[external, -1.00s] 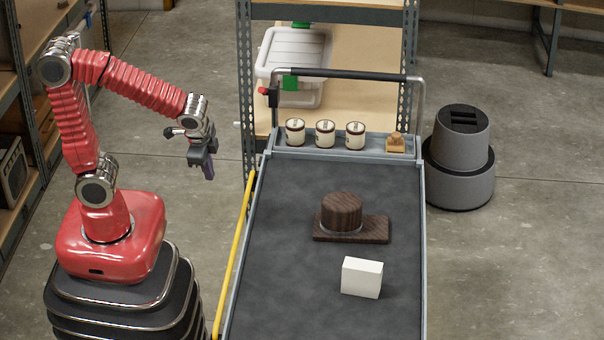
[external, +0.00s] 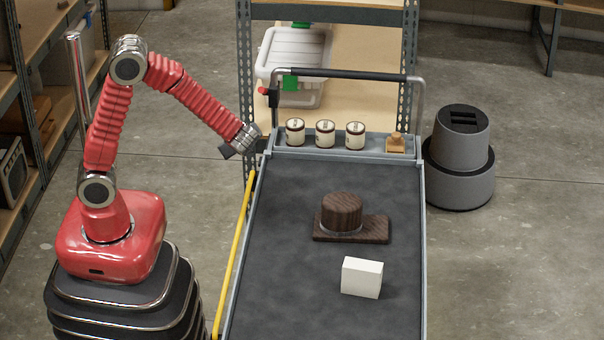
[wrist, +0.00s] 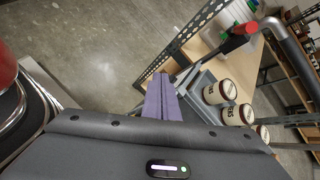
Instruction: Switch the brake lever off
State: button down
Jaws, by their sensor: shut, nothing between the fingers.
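The brake lever (external: 264,91) has a red knob and sits on the left upright of the cart's handle. In the wrist view the red-knobbed lever (wrist: 250,27) shows at upper right, beside the grey handle tube. My gripper (external: 263,143) is at the cart's far left corner, below the lever and apart from it. In the wrist view the purple fingers (wrist: 162,82) are closed together and empty, pointing towards the cart's end tray. The external view only partly shows the fingertips.
The cart (external: 290,260) carries a dark wooden piece (external: 342,212) and a white box (external: 361,277). Several jars (external: 325,134) stand in its end tray. A shelf rack with a pale bin (external: 295,55) stands behind. A yellow bar (external: 234,260) runs along the cart's left side.

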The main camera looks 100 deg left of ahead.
aim_at(264, 91)
jog(key=w+a+r+m+t+y, duration=0.1)
jog(key=w+a+r+m+y, duration=0.3)
jog(key=w+a+r+m, duration=0.1)
jog(key=shift+w+a+r+m+t, duration=0.25)
jog(key=shift+w+m+t, duration=0.15)
jog(key=shift+w+m, duration=0.25)
jog(key=shift+a+f, duration=0.1)
jog(key=shift+a, duration=0.05)
jog(key=s+a, duration=0.1)
jog(key=a, duration=1)
jog(key=shift+a+f, duration=0.15)
